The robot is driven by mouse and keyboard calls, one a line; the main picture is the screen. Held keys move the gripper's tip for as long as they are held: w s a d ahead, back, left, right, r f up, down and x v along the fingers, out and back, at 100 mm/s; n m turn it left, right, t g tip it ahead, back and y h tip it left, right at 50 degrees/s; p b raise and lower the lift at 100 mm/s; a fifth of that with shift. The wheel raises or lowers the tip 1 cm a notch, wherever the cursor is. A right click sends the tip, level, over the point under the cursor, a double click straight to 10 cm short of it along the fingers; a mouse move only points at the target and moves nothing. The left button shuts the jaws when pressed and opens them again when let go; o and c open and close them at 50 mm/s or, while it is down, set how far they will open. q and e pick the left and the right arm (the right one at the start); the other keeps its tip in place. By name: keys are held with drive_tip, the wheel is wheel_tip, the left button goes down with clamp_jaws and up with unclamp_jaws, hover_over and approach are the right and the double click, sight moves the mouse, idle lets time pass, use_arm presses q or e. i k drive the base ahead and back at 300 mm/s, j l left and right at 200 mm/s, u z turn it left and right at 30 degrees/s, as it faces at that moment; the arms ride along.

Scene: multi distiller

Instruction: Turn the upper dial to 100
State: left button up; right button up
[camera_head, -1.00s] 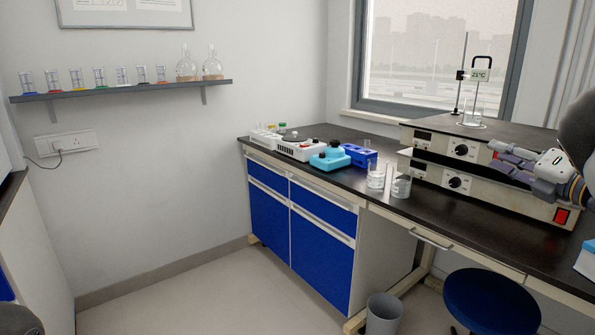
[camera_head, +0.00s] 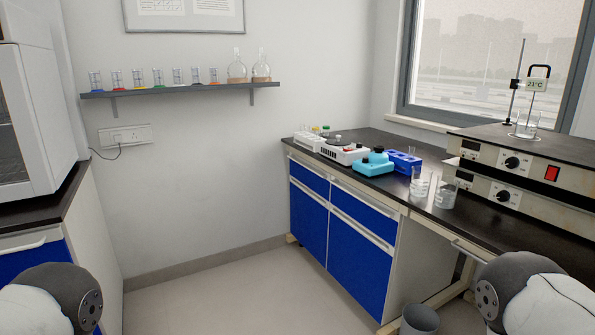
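Two stacked heating units stand on the bench at the right. The upper unit (camera_head: 540,168) has a round dial (camera_head: 512,163) with a white pointer, a small display to its left and a red switch to its right. The lower unit (camera_head: 528,200) has a similar dial (camera_head: 502,196). The dial's scale is too small to read. Parts of both my arms show at the bottom corners. Neither gripper is in view.
Two beakers (camera_head: 420,185) stand on the bench just left of the units. A turquoise device (camera_head: 374,164), a blue rack (camera_head: 404,161) and a white device (camera_head: 343,152) sit farther left. A bin (camera_head: 420,320) stands below. The floor (camera_head: 235,300) in the middle is clear.

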sight(512, 162)
drive_tip(key=z, duration=1.35)
